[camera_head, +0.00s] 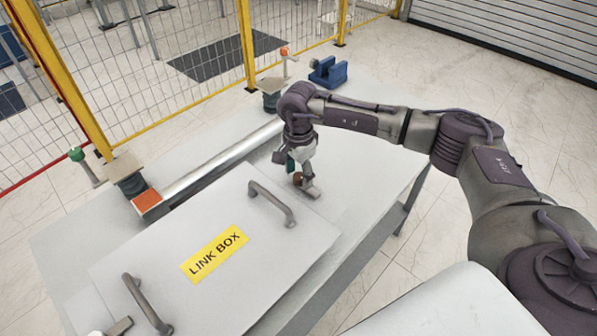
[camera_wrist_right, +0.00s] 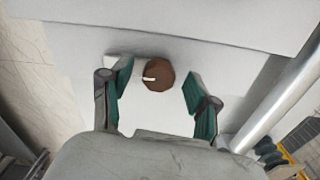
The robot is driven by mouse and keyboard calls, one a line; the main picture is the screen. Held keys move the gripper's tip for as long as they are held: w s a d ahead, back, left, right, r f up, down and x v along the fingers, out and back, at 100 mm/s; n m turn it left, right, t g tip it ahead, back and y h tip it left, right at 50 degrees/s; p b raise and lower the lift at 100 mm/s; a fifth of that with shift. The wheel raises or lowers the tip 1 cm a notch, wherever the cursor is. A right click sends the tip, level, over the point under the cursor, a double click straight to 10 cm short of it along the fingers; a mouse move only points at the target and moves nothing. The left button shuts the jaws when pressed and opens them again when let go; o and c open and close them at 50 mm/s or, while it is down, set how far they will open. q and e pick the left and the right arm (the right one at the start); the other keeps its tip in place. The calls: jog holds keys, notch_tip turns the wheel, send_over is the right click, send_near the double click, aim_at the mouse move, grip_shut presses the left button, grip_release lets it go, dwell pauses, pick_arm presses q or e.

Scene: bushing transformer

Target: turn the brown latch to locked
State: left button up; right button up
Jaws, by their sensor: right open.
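The brown latch (camera_wrist_right: 158,76) is a round brown knob with a short white mark pointing left in the wrist view. In the head view the latch (camera_head: 297,179) shows small and partly covered at the far right edge of the link box lid (camera_head: 150,262). My right gripper (camera_wrist_right: 157,88) is open, with one green-padded finger on each side of the knob and a visible gap to both. It also shows from above in the head view (camera_head: 294,166), pointing down at the latch. My left gripper is not in view.
The lid carries two grey handles (camera_head: 272,204) and (camera_head: 147,305) and a yellow LINK BOX label (camera_head: 214,254). A metal bar (camera_head: 222,160) runs behind it. A blue block (camera_head: 328,72) sits at the table's back. Yellow fencing (camera_head: 247,45) stands beyond.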

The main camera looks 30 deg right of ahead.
jog(key=shift+c, duration=1.5)
jog(key=c, duration=0.9)
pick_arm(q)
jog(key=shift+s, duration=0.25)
pick_arm(e)
jog(key=shift+o, duration=0.2)
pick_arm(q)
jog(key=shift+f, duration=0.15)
